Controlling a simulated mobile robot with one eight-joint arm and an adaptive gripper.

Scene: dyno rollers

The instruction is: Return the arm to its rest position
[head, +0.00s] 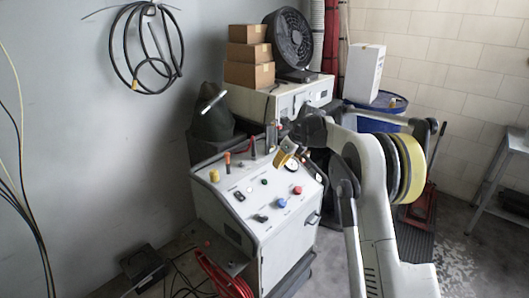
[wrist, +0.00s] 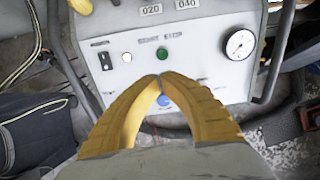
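My gripper (head: 286,158) is over the sloped top panel of the white control console (head: 283,236) in the head view, with my arm reaching in from the right. In the wrist view its two yellow fingers (wrist: 160,78) meet at their tips, with no object visible between them. Beyond the fingers is a white panel (wrist: 215,75) with a green button (wrist: 162,55), a white button (wrist: 127,57), a black switch (wrist: 105,61) and a round gauge (wrist: 240,44). A blue button (wrist: 163,101) shows through the gap below the fingertips. I cannot tell the exact distance to the panel.
Levers and knobs, including a yellow knob (head: 214,176), stand up from the console. Behind it are cardboard boxes (head: 249,75), a black fan (head: 289,40) and a blue drum (head: 377,122). A metal table (head: 517,141) is at right. Red cable (head: 222,276) lies in front.

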